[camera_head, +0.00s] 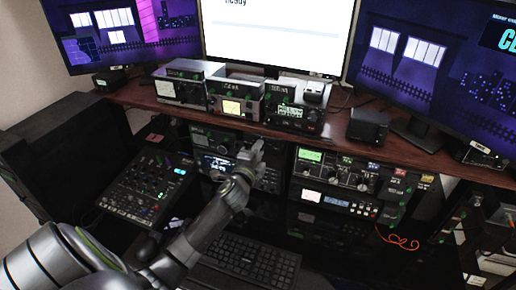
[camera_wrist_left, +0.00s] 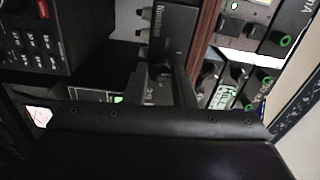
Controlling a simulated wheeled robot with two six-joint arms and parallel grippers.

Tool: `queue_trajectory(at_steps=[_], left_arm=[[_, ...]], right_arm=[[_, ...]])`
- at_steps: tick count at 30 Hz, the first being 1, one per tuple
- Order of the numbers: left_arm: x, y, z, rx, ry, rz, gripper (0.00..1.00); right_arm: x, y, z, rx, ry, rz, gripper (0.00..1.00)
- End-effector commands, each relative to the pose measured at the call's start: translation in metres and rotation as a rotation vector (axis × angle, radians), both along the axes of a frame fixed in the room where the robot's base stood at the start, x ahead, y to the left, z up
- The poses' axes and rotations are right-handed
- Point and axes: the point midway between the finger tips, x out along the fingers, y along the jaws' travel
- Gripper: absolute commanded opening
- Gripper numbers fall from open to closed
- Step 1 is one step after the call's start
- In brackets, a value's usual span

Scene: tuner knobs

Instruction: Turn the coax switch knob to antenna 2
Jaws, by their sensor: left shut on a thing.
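My left gripper (camera_head: 252,153) reaches up from the lower left to the rack gear just below the front edge of the wooden shelf. In the left wrist view, a dark grey box with light lettering, which looks like the coax switch (camera_wrist_left: 172,22), sits beside the wooden edge. A small dark knob (camera_wrist_left: 158,70) shows on its face, between the dark fingers of my left gripper (camera_wrist_left: 165,88), which is shut on it. The knob's pointer and the antenna marks are too small and dark to read. In the head view my gripper hides most of the switch. My right gripper is not in view.
Several radios (camera_head: 232,97) stand on the wooden shelf (camera_head: 160,105) above. A mixer (camera_head: 150,185) lies at left and a keyboard (camera_head: 250,258) below. More rack units (camera_head: 345,175) with knobs and a red cable (camera_head: 398,240) are to the right. Monitors stand behind.

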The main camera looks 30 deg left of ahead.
Motion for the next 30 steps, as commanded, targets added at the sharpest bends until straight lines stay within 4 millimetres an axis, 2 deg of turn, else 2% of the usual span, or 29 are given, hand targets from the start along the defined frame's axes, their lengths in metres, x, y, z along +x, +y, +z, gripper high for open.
queue_trajectory(at_steps=[20,21,25,30], left_arm=[[-0.0001,-0.0003,-0.0006,0.056,0.013,-0.001,0.01],[-0.0001,-0.0003,-0.0006,0.056,0.013,-0.001,0.27],[-0.0002,-0.0002,-0.0006,0.056,0.014,0.0,0.44],[-0.0001,0.0,-0.0004,0.056,0.014,0.0,0.45]], right_arm=[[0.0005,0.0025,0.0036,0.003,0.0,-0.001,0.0],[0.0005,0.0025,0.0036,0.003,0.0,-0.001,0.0],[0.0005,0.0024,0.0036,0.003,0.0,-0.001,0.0],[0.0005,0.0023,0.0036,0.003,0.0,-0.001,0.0]])
